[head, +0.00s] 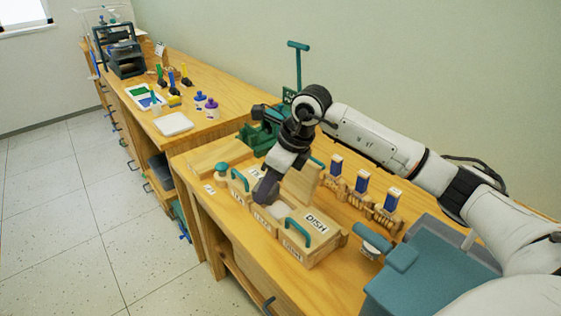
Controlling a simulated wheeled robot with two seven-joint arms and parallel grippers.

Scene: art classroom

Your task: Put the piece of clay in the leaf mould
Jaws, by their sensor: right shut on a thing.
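My right gripper (264,194) points down over the middle box of a row of wooden moulds, seemingly the leaf mould (262,219); its front label is too small to read surely. The middle box's lid (301,181) stands raised behind it. A pale grey surface (277,208) shows inside the box beside the fingers; I cannot tell whether it is clay or the mould's lining. The gripper is shut, and the piece of clay between its fingers is mostly hidden by the dark fingers. My left gripper is not in view.
The dish mould (316,225), lid closed with a teal handle, is just right. Another box with a teal handle (239,178) is left. Wooden stands with blue-labelled blocks (362,181) are behind. A teal bin (405,280) fills the lower right. A white tray (173,124) lies on the far table.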

